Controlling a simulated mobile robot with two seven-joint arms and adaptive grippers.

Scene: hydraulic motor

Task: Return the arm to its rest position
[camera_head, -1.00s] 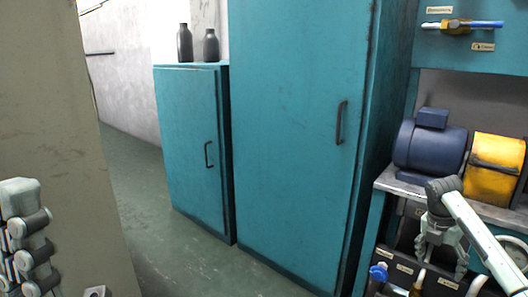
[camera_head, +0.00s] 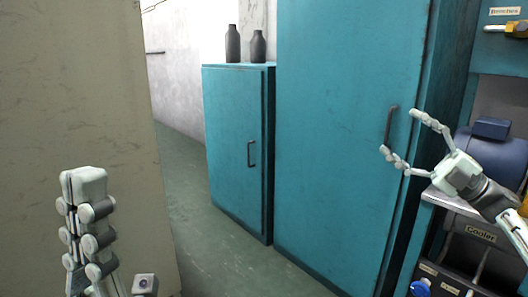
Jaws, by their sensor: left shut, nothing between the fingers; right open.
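My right gripper (camera_head: 402,136) is open and empty at the right of the head view. Its two fingers spread to the left, in front of the tall teal cabinet (camera_head: 345,130) near its dark handle (camera_head: 390,125); I cannot tell how far apart they are. Its arm (camera_head: 515,225) comes in from the lower right. My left gripper (camera_head: 88,235) stands upright at the lower left in front of a beige panel. It is shut and empty.
A low teal cabinet (camera_head: 232,150) with two dark bottles (camera_head: 233,44) stands left of the tall one. A blue motor (camera_head: 495,150) sits on the bench (camera_head: 440,202) at the right, partly behind my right arm. The floor (camera_head: 190,205) between panel and cabinets is clear.

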